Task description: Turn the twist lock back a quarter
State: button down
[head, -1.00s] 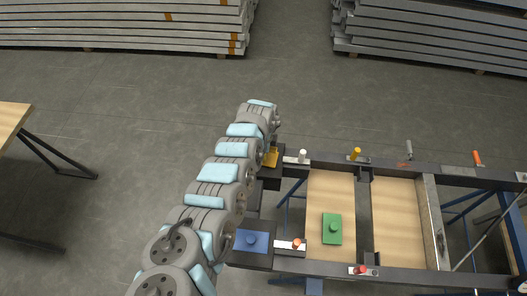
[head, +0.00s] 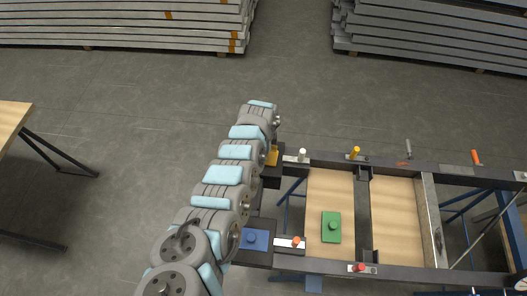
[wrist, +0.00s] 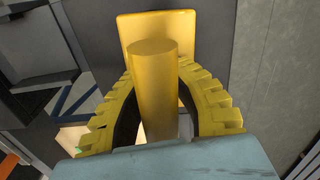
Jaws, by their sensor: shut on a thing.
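The twist lock has a yellow plate (wrist: 188,22) and an upright yellow round post (wrist: 155,85), both clear in the wrist view. My gripper (wrist: 156,72) is shut around the post, with one yellow toothed finger on each side. In the head view, the yellow lock (head: 271,156) sits at the far left corner of the dark frame. My arm covers part of it there, and the gripper's fingers are hidden. I cannot tell the lock's turn angle from these frames.
A blue lock (head: 254,239) sits at the near left corner and a green one (head: 331,226) on the wooden panel. Several coloured pins, including a white one (head: 302,155) and a yellow one (head: 355,152), stand along the frame's rails. A wooden table (head: 12,125) is at left.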

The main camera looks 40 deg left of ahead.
jog(key=shift+n+p, duration=0.5)
jog(key=shift+n, duration=0.4)
jog(key=shift+n, duration=0.3)
jog(key=shift+s+n, duration=0.1)
jog(key=shift+n, duration=0.3)
dwell(0.3)
jog(key=c, duration=1)
grip_release()
jog(key=shift+c, duration=0.2)
